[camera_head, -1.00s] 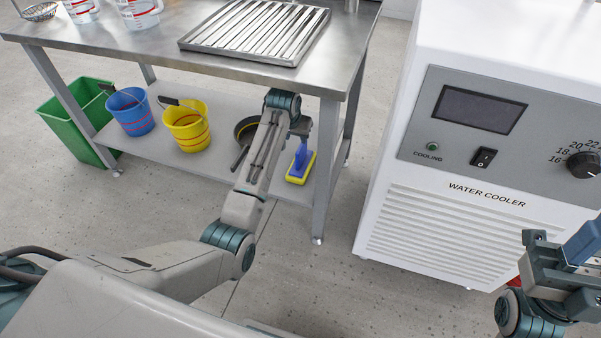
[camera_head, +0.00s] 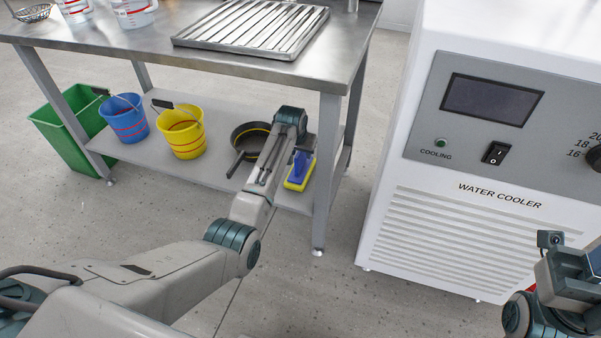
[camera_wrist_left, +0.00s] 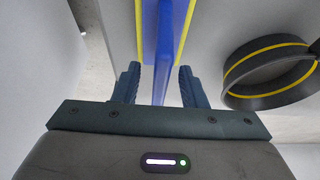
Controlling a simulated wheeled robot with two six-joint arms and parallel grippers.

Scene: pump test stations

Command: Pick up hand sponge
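The hand sponge (camera_head: 301,171), with a blue handle and a yellow edge, rests on the lower shelf of the steel table at its right end. In the left wrist view the blue handle (camera_wrist_left: 172,45) runs upward between the two fingers. My left gripper (camera_wrist_left: 160,85) is open, with a finger on each side of the handle and a gap on both sides. In the head view the left wrist (camera_head: 290,118) partly hides the sponge, and the fingers cannot be made out. My right gripper (camera_head: 575,270) is at the lower right edge, partly cut off, its fingers unclear.
A dark pan (camera_head: 248,137) lies left of the sponge and also shows in the wrist view (camera_wrist_left: 270,72). Yellow (camera_head: 181,130) and blue (camera_head: 125,117) buckets stand farther left. A table leg (camera_head: 325,180) stands close on the right, beside the white water cooler (camera_head: 450,240).

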